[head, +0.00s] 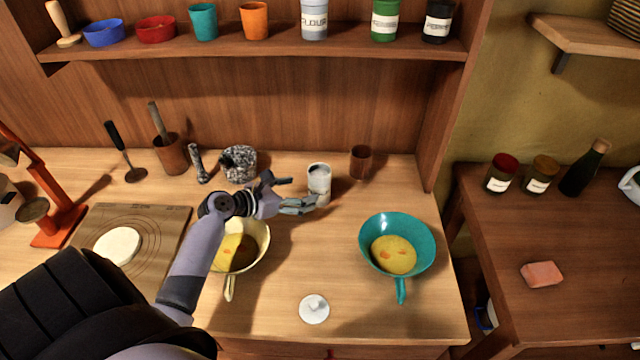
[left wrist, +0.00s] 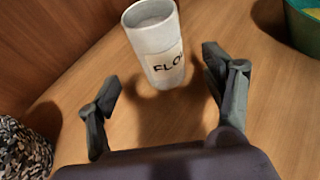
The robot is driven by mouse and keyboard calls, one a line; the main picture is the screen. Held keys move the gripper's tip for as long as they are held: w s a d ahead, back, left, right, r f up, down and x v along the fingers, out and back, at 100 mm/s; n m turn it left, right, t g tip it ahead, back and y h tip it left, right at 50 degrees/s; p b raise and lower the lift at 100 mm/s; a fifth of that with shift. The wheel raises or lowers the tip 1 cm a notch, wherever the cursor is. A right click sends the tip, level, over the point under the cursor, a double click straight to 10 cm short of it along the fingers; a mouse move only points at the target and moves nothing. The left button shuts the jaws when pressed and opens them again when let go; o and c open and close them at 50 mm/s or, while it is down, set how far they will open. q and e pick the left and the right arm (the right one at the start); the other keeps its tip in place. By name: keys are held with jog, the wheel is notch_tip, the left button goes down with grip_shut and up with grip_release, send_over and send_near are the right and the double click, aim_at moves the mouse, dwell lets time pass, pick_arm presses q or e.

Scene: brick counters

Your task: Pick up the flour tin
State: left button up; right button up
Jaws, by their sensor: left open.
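A pale grey-white flour tin (head: 319,180) stands upright on the wooden counter, near the middle. In the left wrist view, the tin (left wrist: 163,62) shows part of a "FLOUR" label and stands just beyond and between my fingers. My left gripper (head: 294,195) is open and empty, low over the counter just left of the tin, its fingers pointing toward it. Another tin labelled flour (head: 314,20) stands on the shelf above. My right gripper is not in view.
A brown cup (head: 361,161) stands right behind the tin, and a speckled stone mortar (head: 239,163) behind my gripper. A teal pan (head: 413,232) and a cream pan (head: 262,240) flank the front. A white lid (head: 314,309) lies near the front edge.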

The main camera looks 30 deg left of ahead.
aim_at(319, 186)
pick_arm(q)
jog(key=x, duration=0.8)
jog(key=shift+f, duration=0.1)
jog(key=shift+c, duration=0.5)
jog(key=shift+a, duration=0.1)
jog(key=c, duration=1.4)
jog(key=shift+c, duration=0.2)
notch_tip(319, 186, up, 20)
jog(key=shift+p, duration=0.3)
